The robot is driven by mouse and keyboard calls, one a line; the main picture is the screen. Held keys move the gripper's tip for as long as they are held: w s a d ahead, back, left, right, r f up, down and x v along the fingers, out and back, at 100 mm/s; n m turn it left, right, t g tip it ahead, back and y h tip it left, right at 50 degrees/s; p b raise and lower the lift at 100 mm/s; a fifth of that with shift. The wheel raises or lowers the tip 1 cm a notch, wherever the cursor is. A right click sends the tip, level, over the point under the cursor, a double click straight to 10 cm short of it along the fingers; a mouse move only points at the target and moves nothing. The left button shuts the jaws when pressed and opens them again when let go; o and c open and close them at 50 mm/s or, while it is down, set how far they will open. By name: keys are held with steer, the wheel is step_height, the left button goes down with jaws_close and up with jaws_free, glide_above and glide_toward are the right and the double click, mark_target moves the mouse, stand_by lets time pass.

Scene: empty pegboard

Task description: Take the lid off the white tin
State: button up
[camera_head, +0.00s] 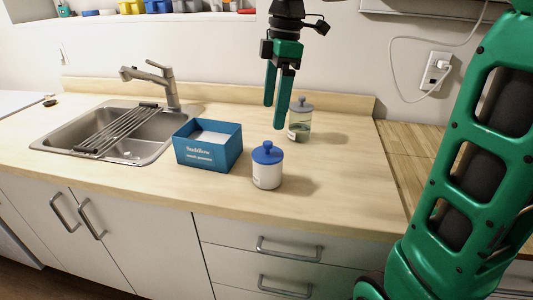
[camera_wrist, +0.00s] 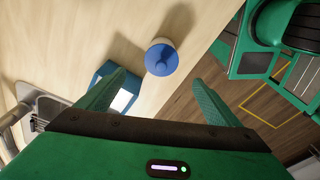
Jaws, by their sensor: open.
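The white tin (camera_head: 267,175) stands upright on the wooden counter (camera_head: 330,190). Its blue lid (camera_head: 267,153) with a round knob sits on top. In the wrist view the blue lid (camera_wrist: 161,60) shows from above, with a little of the tin's white rim (camera_wrist: 161,41) around it. My gripper (camera_head: 274,118) hangs pointing down above the counter, higher than the tin and apart from it. In the wrist view its two green fingers (camera_wrist: 158,85) are spread and nothing is between them.
A blue box (camera_head: 208,148) stands left of the tin. A glass jar with a grey lid (camera_head: 300,120) stands behind it to the right. A steel sink with a rack and tap (camera_head: 120,130) is at the left. The counter right of the tin is clear.

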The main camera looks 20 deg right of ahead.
mark_target(268, 142)
steer(key=f, duration=0.3)
steer(key=a+f, duration=0.1)
steer(key=f, duration=0.6)
steer(key=shift+a+f, duration=0.2)
steer(key=shift+a, duration=0.05)
steer(key=c, duration=1.1)
